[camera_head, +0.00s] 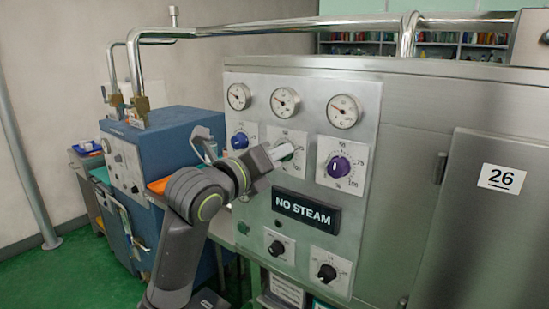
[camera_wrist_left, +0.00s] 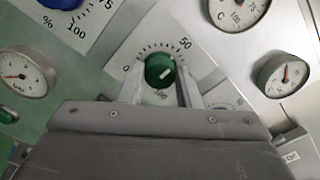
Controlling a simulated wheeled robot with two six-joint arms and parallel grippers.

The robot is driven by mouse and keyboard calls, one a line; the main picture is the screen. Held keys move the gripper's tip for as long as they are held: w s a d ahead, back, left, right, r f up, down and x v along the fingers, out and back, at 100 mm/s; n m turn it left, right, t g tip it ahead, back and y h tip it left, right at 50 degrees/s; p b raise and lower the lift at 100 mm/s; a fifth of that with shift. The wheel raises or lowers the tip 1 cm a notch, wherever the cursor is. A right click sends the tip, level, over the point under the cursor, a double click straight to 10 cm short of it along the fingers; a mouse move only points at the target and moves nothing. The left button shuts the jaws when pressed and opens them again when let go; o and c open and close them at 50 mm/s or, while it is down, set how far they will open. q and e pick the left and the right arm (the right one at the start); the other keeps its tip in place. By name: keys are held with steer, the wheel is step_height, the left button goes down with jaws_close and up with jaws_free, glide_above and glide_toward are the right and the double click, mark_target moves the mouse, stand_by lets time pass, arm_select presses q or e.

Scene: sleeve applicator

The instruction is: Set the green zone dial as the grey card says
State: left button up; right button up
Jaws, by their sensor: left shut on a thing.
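The green zone dial (camera_wrist_left: 160,70) is a round knob with a short white pointer line on a white scale plate. Marks 0 and 50 are legible in the left wrist view. In the head view the green dial (camera_head: 286,151) is partly hidden by my gripper. My left gripper (camera_head: 276,155) is at the dial; in the left wrist view its fingers (camera_wrist_left: 161,88) stand on both sides of the knob and are shut on it. The exact reading is hard to tell. My right gripper is not in view.
A blue dial (camera_head: 240,141) and a purple dial (camera_head: 339,167) flank the green one. Several gauges sit above, including a middle gauge (camera_head: 285,101). Below are a NO STEAM sign (camera_head: 306,210) and two black knobs. A blue machine (camera_head: 160,150) stands at left.

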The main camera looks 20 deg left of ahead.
arm_select(q)
steer(key=shift+f, duration=0.1)
steer(key=o, duration=1)
arm_select(e)
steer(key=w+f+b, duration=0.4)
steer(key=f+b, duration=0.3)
steer(key=b, duration=0.3)
arm_select(q)
steer(key=shift+b+v, duration=0.85)
steer(key=shift+v, duration=7.85)
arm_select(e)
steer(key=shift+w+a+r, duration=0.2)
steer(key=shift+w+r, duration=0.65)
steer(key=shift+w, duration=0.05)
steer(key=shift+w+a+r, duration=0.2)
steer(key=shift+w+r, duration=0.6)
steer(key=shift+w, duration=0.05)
